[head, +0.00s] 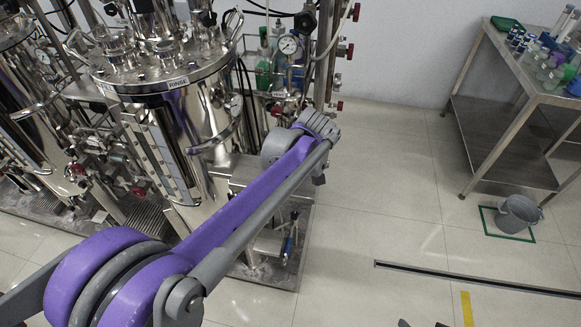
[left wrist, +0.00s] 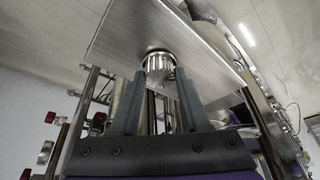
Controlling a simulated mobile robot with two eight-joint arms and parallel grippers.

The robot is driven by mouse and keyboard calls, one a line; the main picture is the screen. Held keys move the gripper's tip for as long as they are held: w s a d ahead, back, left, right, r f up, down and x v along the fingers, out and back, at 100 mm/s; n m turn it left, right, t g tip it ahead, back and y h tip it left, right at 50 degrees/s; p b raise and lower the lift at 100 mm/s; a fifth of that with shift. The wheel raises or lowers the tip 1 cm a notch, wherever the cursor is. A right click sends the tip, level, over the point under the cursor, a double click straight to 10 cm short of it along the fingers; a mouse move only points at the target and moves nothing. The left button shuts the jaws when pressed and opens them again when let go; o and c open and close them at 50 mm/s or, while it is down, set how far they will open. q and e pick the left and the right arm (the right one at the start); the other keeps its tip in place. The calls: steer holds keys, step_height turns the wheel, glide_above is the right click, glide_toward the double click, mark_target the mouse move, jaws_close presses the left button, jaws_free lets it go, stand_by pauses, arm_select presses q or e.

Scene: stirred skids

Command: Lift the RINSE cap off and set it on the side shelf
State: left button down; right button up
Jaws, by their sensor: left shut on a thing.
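The steel tank (head: 183,125) with the RINSE label (head: 178,83) stands at upper left in the head view. My left arm crosses in front of the skid, and its gripper is hidden in that view. In the left wrist view my left gripper (left wrist: 159,76) is shut on a shiny round metal cap (left wrist: 158,62). A brushed steel plate (left wrist: 125,35), which looks like the side shelf, lies right beyond the cap. I cannot tell whether the cap touches it. My right gripper is not in view.
Pipes, a pressure gauge (head: 289,45) and red-handled valves crowd the skid around the tank. A steel bench (head: 508,68) with labware stands at right. A grey bucket (head: 518,214) is on the floor before it. The floor between is clear.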

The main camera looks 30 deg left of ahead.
arm_select(q)
steer(key=shift+f, duration=0.15)
steer(key=shift+c, duration=1.5)
jaws_free()
steer(key=p+v, duration=0.4)
steer(key=v, duration=0.3)
steer(key=shift+p, duration=0.3)
